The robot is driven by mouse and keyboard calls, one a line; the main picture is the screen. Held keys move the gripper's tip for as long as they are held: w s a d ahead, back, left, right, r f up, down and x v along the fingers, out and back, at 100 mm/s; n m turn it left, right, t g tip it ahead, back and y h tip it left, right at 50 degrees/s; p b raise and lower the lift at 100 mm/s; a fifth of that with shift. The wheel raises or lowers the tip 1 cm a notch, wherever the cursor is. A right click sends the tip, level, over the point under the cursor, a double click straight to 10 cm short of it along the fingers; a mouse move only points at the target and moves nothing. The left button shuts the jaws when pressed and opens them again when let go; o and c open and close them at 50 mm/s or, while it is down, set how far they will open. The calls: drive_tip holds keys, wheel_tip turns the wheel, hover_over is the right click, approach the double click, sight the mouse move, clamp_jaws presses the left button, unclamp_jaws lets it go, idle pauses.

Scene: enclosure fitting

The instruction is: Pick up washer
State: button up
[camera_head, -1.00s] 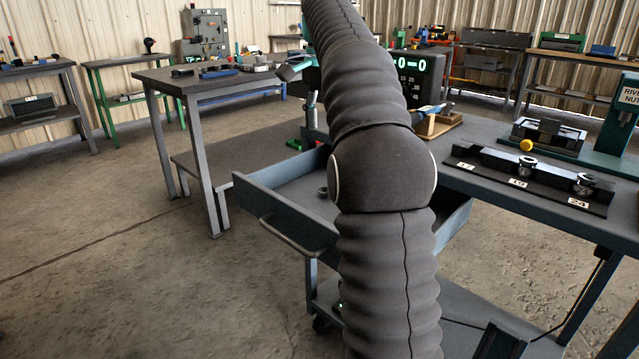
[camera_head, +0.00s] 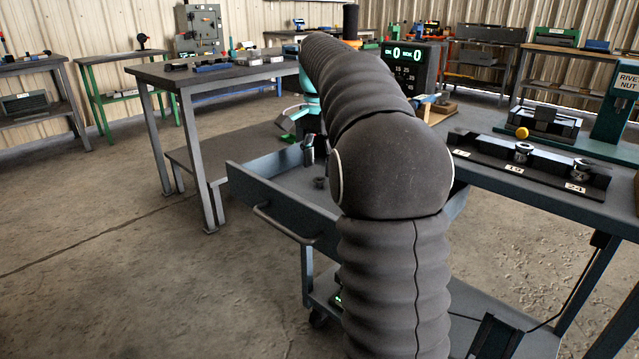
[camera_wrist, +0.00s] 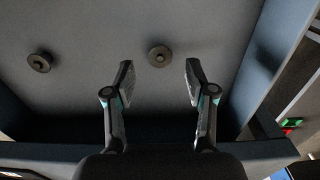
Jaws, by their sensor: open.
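Two dark round washers lie apart on the floor of an open grey drawer. In the wrist view, one washer (camera_wrist: 160,55) is ahead of my gripper (camera_wrist: 159,78), centred between the fingertips. The other washer (camera_wrist: 39,62) lies further left. My gripper is open and empty, with a wide gap between its fingers. My arm hides the right part of the drawer and the other washer.
The drawer walls stand close around my gripper. To the right, a workbench (camera_head: 545,205) holds a black fixture strip (camera_head: 530,172) with numbered labels and a yellow ball (camera_head: 522,133). A display (camera_head: 408,66) stands behind. Another table (camera_head: 190,78) is at the back left. The floor at left is clear.

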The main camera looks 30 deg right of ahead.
drive_tip(key=shift+f, duration=1.05)
drive_tip(key=shift+f, duration=0.25)
drive_tip(key=c, duration=0.8)
